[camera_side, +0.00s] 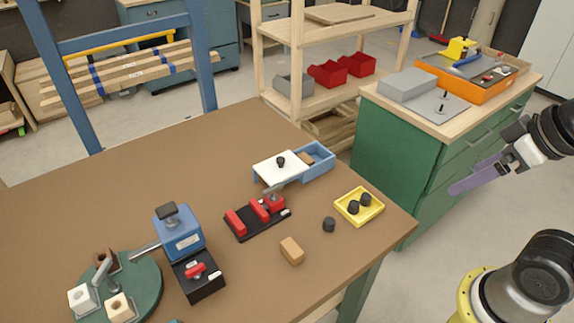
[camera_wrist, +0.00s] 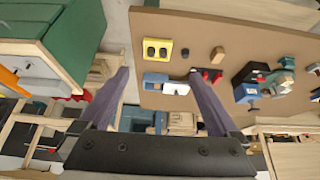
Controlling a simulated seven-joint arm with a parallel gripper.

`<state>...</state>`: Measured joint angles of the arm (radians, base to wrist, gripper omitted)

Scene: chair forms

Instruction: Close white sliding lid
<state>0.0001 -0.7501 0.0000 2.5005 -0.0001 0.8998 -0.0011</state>
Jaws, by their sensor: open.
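The white sliding lid (camera_side: 277,168) with a black knob on top is at the left part of a blue box (camera_side: 326,162) on the brown table. The box's right part is uncovered, and a wooden block (camera_side: 306,159) shows inside it. In the wrist view the lid (camera_wrist: 177,88) and the box (camera_wrist: 152,78) appear between my finger tips, well away from them. My gripper (camera_side: 468,184) has purple fingers and is off to the right of the table, far from the lid. In the wrist view my gripper (camera_wrist: 158,75) is open and empty.
A black fixture with red parts (camera_side: 258,213) stands right in front of the lid. A yellow tray (camera_side: 358,206) with black pegs, a loose black peg (camera_side: 329,224) and a wooden block (camera_side: 291,251) are nearby. A green cabinet (camera_side: 400,150) stands beyond the table's right edge.

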